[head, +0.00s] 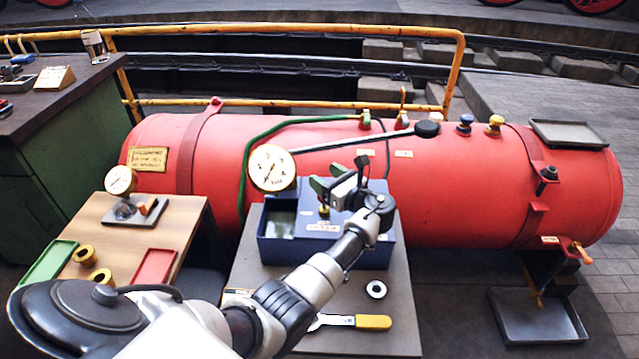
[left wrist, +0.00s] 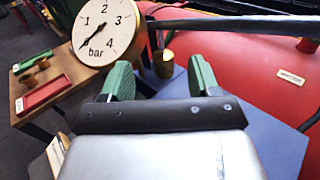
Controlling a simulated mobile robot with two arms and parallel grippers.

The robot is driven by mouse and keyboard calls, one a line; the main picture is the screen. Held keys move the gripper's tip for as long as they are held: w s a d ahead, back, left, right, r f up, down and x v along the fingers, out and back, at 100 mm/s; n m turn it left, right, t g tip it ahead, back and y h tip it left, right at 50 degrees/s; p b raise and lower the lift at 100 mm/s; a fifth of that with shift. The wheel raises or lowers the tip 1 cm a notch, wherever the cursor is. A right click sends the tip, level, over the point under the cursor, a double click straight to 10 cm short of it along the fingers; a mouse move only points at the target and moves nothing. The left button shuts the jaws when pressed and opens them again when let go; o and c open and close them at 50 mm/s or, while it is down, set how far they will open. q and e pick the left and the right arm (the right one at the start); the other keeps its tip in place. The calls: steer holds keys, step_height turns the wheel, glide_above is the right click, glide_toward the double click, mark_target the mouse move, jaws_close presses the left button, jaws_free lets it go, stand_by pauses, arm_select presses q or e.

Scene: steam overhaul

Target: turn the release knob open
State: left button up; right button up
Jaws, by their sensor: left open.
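A blue pump box (head: 283,249) with a white dial gauge (head: 272,167) stands on a grey stand in front of the red boiler. A small brass knob (head: 324,211) shows on the box, below my left gripper (head: 327,178). In the left wrist view a brass knob (left wrist: 163,66) lies beyond my left gripper (left wrist: 160,80), between its green fingers and apart from them. I take it for the release knob; its label is not readable. The fingers are open and empty. The gauge face (left wrist: 104,31) fills the upper left there, its needle low. My right gripper is not in view.
A long dark lever with a black end (head: 427,129) reaches over the box towards the red boiler (head: 460,190). A yellow-handled tool (head: 372,322) and a ring (head: 376,289) lie on the grey stand (head: 398,270). A wooden table (head: 175,225) with trays stands left.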

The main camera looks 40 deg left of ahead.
arm_select(q)
steer(key=d+r, duration=0.5)
steer(key=d, duration=0.4)
steer(key=shift+w+d+r, duration=0.2)
steer(key=shift+d+r, duration=0.15)
